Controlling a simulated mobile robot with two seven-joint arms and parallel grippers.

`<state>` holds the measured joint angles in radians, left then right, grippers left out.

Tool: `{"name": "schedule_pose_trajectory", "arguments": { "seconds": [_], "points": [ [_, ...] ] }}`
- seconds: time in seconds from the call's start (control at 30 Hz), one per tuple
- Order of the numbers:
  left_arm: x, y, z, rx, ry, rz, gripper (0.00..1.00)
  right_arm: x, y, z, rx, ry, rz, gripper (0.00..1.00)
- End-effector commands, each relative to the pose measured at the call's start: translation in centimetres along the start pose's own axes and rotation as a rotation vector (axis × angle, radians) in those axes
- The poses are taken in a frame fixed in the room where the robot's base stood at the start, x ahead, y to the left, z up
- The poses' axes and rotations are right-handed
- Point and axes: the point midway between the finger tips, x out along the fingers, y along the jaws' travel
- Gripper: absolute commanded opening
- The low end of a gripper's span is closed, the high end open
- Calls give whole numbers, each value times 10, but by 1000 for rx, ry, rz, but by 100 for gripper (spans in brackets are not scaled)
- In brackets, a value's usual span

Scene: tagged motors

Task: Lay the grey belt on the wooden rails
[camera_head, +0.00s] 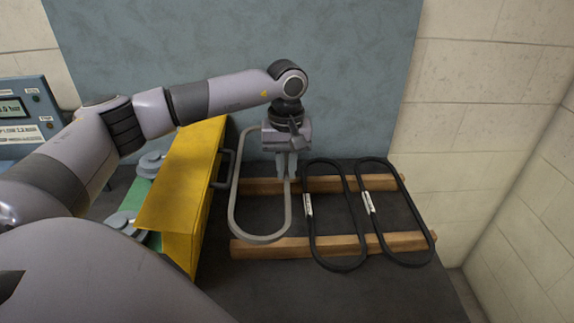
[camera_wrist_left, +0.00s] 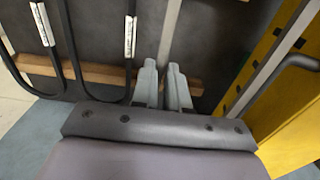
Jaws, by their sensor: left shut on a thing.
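The grey belt (camera_head: 262,239) is a long loop over the left end of the two wooden rails, the back rail (camera_head: 262,186) and the front rail (camera_head: 295,248). My left gripper (camera_head: 286,178) is shut on the right-hand side of the belt, near the back rail, and points down. In the left wrist view, the fingers (camera_wrist_left: 163,88) close around the grey belt (camera_wrist_left: 171,28). I cannot tell whether the belt touches the rails or hangs just above them. My right gripper is not in view.
Two black belts with white labels, one in the middle (camera_head: 350,205) and one at the right (camera_head: 385,208), lie across the rails. A yellow panel (camera_head: 180,190) with a handle stands close left of the grey belt. A blue-grey wall panel (camera_head: 350,70) is behind.

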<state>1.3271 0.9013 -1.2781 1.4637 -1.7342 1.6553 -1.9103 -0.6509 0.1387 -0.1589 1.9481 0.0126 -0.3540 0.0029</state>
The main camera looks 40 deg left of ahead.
Motion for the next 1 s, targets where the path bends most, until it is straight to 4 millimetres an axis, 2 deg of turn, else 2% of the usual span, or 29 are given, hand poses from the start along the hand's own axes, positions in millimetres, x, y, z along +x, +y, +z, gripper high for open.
{"name": "schedule_pose_trajectory", "arguments": {
  "seconds": [0.03, 1.0],
  "points": [
    [7, -4, 0, -10, -5, -11, 0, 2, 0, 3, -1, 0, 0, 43],
    [80, -1, 0, -3, -2, -3, 0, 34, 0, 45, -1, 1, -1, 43]
  ]
}}
